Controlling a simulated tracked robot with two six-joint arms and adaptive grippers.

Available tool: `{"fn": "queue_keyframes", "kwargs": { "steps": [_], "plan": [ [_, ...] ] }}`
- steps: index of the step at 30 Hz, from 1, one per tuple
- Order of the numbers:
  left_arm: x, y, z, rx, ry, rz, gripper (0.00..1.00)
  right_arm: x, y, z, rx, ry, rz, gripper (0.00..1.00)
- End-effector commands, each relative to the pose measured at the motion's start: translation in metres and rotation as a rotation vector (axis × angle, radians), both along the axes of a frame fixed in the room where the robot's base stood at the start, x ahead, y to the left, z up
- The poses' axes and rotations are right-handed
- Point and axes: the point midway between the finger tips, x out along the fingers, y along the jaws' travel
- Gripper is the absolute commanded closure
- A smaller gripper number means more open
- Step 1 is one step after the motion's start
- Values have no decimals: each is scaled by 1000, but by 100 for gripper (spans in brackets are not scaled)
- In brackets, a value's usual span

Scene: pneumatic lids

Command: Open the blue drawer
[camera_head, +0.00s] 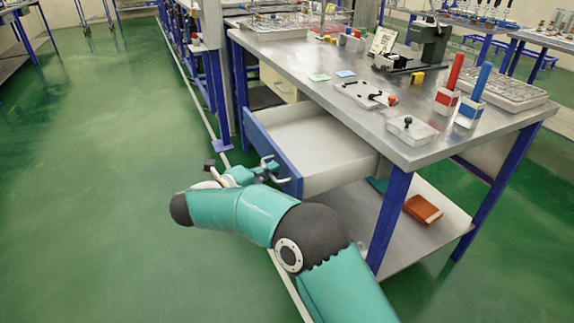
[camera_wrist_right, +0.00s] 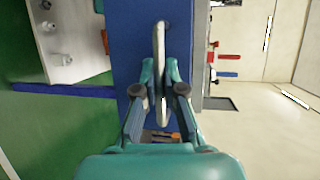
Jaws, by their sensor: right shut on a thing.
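The blue drawer (camera_head: 272,151) is pulled out from under the metal workbench, and its pale, empty interior (camera_head: 318,150) shows in the head view. In the right wrist view its blue front (camera_wrist_right: 124,38) fills the middle, with a light metal handle (camera_wrist_right: 160,50) running along it. My right gripper (camera_head: 268,168) is at the drawer front in the head view. In the right wrist view its two fingers (camera_wrist_right: 163,88) are shut on the handle, one on each side. My left gripper is not in view.
The workbench (camera_head: 425,152) holds red and blue cylinders in small holders, a tray and a microscope-like device. A lower shelf carries an orange-red box (camera_head: 423,209). A blue bench leg (camera_head: 389,222) stands right of the drawer. Green floor (camera_head: 90,160) to the left is clear.

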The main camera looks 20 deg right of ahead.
Motion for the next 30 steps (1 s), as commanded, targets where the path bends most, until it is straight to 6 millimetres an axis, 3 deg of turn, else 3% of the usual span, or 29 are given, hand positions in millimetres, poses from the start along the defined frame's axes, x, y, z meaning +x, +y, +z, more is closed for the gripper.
{"fn": "queue_keyframes", "kwargs": {
  "steps": [12,13,17,30],
  "plan": [
    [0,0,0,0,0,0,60,-2,5,-5,3,12,-5,100],
    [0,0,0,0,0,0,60,-2,5,-5,3,12,-5,88],
    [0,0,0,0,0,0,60,-1,5,-5,3,10,-4,66],
    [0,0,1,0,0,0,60,-3,12,0,3,3,1,65]
  ]
}}
